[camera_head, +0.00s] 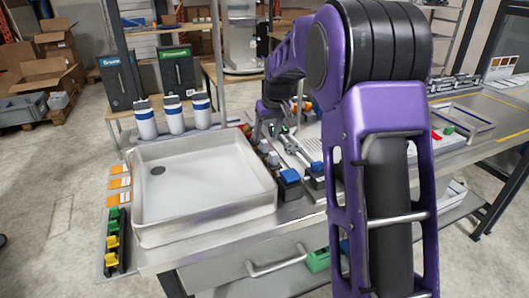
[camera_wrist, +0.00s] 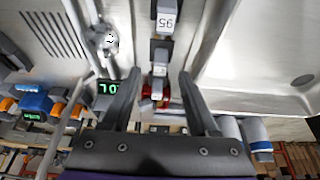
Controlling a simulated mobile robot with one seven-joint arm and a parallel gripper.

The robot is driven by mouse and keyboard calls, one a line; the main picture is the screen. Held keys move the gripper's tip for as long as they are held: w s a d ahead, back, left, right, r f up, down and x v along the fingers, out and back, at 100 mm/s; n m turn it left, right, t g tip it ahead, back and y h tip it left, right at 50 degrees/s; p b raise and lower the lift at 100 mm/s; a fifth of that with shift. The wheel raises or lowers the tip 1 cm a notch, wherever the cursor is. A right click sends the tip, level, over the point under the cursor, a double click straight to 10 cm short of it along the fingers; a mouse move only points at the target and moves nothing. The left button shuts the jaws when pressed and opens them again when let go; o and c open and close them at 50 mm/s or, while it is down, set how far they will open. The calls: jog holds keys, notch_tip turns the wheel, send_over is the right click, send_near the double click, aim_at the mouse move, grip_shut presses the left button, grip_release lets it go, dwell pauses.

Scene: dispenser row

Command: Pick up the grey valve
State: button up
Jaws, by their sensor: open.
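My gripper (camera_wrist: 160,77) is open in the wrist view, its two dark fingers apart on either side of a row of small grey parts. A grey block (camera_wrist: 160,56), which looks like the grey valve though I cannot be sure, shows between the fingertips, with a red part (camera_wrist: 149,91) just below it. The fingers do not visibly grip it. In the head view my gripper (camera_head: 270,127) hangs over the back end of a row of small grey and blue-topped parts (camera_head: 273,160). It hides part of that row, and I cannot single out the grey valve there.
A white basin (camera_head: 205,208) stands left of the row, with white-and-blue bottles (camera_head: 172,109) behind it. In the wrist view a green-lit display (camera_wrist: 109,88) sits close to the left finger, and a blue-topped part (camera_wrist: 35,101) lies farther left.

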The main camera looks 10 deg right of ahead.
aim_at(265, 142)
jog(key=x, duration=0.4)
jog(key=shift+w+f+b, duration=0.1)
jog(key=shift+f+b, duration=0.2)
jog(key=shift+f, duration=0.05)
grip_shut()
